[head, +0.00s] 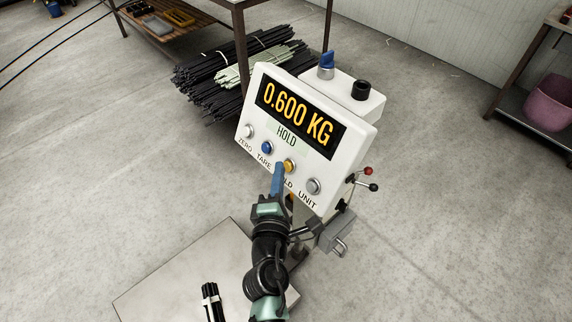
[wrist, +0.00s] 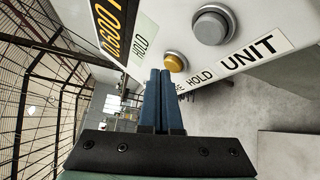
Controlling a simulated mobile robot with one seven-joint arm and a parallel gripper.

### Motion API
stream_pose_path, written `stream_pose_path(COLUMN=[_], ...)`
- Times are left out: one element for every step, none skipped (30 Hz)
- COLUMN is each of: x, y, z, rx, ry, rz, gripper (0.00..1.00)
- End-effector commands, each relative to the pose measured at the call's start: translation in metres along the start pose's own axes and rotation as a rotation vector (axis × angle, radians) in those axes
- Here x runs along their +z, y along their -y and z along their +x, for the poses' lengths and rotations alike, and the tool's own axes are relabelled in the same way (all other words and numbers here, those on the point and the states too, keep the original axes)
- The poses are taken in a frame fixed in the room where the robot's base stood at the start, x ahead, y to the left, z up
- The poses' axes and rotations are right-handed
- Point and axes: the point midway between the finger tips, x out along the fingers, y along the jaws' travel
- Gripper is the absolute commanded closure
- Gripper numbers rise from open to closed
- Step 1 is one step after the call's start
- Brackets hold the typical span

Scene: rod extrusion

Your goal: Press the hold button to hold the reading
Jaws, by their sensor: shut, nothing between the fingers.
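The scale's white display box (head: 355,140) faces me and shows 0.600 KG, with the word HOLD lit in a greenish strip (head: 287,135) below it. A row of buttons runs under the display. The yellow hold button (head: 290,166) is third from the left, and it also shows in the wrist view (wrist: 175,62). My gripper (head: 279,168) is shut and empty, its blue fingers pointing at the hold button from just below and left. In the wrist view the fingertips (wrist: 166,72) are right beside the yellow button; I cannot tell whether they touch it.
The blue tare button (head: 267,147), white zero button (head: 248,131) and grey unit button (head: 313,186) sit close by. A bundle of black rods (head: 210,302) lies on the scale platform (head: 165,285). Rod stacks (head: 215,85) lie behind, and a pink tub (head: 549,103) is at right.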

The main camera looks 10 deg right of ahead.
Motion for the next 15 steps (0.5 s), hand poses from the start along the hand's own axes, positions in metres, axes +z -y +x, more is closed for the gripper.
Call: stream_pose_path(x=[-0.0018,-0.0025,-0.0031,-0.0034,-0.0035,-0.0036,-0.0037,-0.0037,-0.0038,-0.0038,-0.0039,-0.0043,-0.0049,-0.0059,-0.0077], y=[-0.0016,-0.0022,-0.0029,-0.0032,-0.0033,-0.0033,-0.0033,-0.0033,-0.0032,-0.0033,-0.0033,-0.0036,-0.0042,-0.0051,-0.0066], z=[-0.0021,-0.0029,-0.0036,-0.0038,-0.0040,-0.0039,-0.0039,-0.0039,-0.0039,-0.0039,-0.0039,-0.0043,-0.0050,-0.0061,-0.0082], rx=[0.000,0.001,0.001,0.001,0.001,0.001,0.001,0.002,0.002,0.002,0.002,0.002,0.002,0.002,0.002], ry=[-0.002,-0.002,-0.002,-0.002,-0.002,-0.002,-0.003,-0.003,-0.003,-0.003,-0.003,-0.003,-0.004,-0.005,-0.005], rz=[0.000,0.000,0.000,0.000,0.000,0.000,0.000,0.000,0.000,0.000,0.000,0.000,0.000,0.000,0.000], gripper=[1.00,1.00,1.00,1.00,1.00,1.00,1.00,1.00,1.00,1.00,1.00,1.00,1.00,1.00,1.00])
